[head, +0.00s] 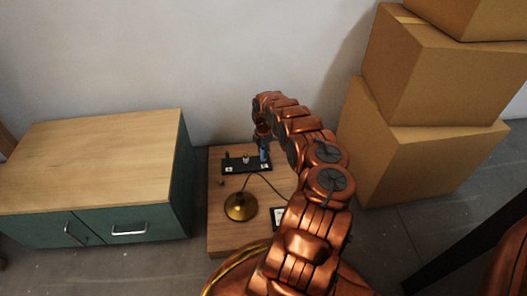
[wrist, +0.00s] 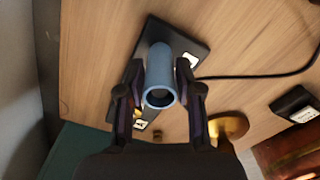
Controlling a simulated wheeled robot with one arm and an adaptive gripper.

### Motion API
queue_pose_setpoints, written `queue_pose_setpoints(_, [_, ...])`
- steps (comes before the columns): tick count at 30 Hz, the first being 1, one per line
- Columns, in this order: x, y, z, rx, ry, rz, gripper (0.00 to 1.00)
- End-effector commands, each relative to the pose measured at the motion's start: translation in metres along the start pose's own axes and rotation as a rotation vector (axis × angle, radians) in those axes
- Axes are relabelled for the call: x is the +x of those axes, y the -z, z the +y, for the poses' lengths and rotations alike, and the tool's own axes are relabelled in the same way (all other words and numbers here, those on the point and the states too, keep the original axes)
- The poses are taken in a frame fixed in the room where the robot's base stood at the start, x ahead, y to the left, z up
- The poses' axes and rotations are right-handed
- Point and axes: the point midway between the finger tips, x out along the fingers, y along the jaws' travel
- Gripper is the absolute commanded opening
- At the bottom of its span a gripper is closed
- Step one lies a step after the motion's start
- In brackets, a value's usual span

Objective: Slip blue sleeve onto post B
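The blue sleeve (wrist: 159,72) is between the two fingers of my gripper (wrist: 159,80) in the wrist view, with a finger against each side. Its near open end faces the camera and looks dark inside. In the head view the sleeve (head: 264,155) is upright below my gripper (head: 262,143), at the right end of the black board (head: 245,169). A dark post (head: 227,156) stands at the board's left end and a pale one (head: 246,159) near its middle. The board (wrist: 190,43) also shows behind the sleeve. I cannot tell whether the sleeve is around a post.
The board lies on a low wooden table (head: 225,238). A round brass base (head: 240,207) with a black cable (head: 268,184) is in front of it. A black block with a white label (head: 279,217) is to the right. A green cabinet (head: 120,225) and cardboard boxes (head: 405,150) flank the table.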

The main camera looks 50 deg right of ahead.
Motion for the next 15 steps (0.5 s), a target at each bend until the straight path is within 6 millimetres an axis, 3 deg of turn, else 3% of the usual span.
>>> queue_pose_setpoints(5, [0.0,0.0,0.0,0.0,0.0,0.0,0.56])
queue_pose_setpoints(15, [-0.0014,-0.0002,0.0,0.0,0.0,0.0,0.56])
